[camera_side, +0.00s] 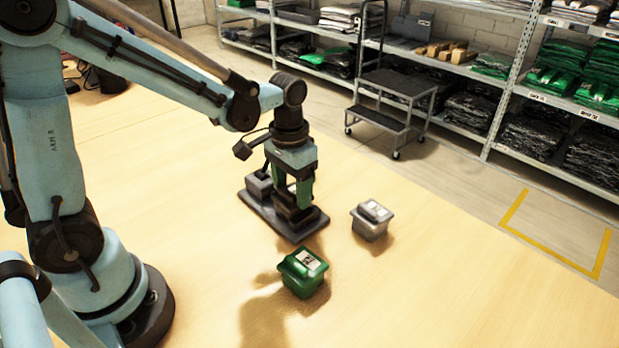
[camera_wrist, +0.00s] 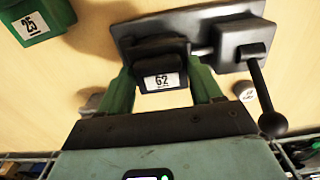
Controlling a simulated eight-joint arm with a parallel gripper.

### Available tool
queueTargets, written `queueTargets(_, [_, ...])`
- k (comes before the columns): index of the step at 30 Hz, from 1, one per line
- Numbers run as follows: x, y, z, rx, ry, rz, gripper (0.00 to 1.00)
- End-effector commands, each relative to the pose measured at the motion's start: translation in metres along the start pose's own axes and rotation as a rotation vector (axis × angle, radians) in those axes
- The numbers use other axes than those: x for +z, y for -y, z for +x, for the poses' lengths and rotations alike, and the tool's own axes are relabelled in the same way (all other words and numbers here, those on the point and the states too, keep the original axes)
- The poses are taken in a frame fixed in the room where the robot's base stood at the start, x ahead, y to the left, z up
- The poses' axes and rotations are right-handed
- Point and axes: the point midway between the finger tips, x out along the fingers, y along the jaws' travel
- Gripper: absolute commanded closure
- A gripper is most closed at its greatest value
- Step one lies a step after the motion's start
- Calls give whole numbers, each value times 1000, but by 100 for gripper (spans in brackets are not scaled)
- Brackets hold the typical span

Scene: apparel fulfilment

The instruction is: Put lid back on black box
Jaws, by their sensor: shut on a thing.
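The black box (camera_wrist: 163,52) with a white "62" label shows between my fingers in the wrist view. In the side view its dark body (camera_side: 291,213) stands on a dark flat base plate (camera_side: 300,235). My gripper (camera_side: 293,200) points down over it, and its two green fingers are shut on the black piece. It also shows in the wrist view (camera_wrist: 163,90). I cannot tell the lid from the box here, nor whether there is a gap between them. My fingers hide part of the black piece.
A dark block (camera_wrist: 235,45) with a ball-ended lever (camera_wrist: 270,122) sits on the same plate beside the black box. A green box (camera_side: 304,280) and a grey box (camera_side: 370,225) stand apart on the wooden table. The table's front right is clear. Shelves and a step cart (camera_side: 395,90) stand beyond.

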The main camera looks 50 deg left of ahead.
Motion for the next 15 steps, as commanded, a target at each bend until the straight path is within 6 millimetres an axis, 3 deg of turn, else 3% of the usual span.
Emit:
queueTargets(10, [0, 0, 0, 0, 0, 0, 63])
queueTargets(11, [0, 0, 0, 0, 0, 0, 34])
queueTargets(15, [0, 0, 0, 0, 0, 0, 12])
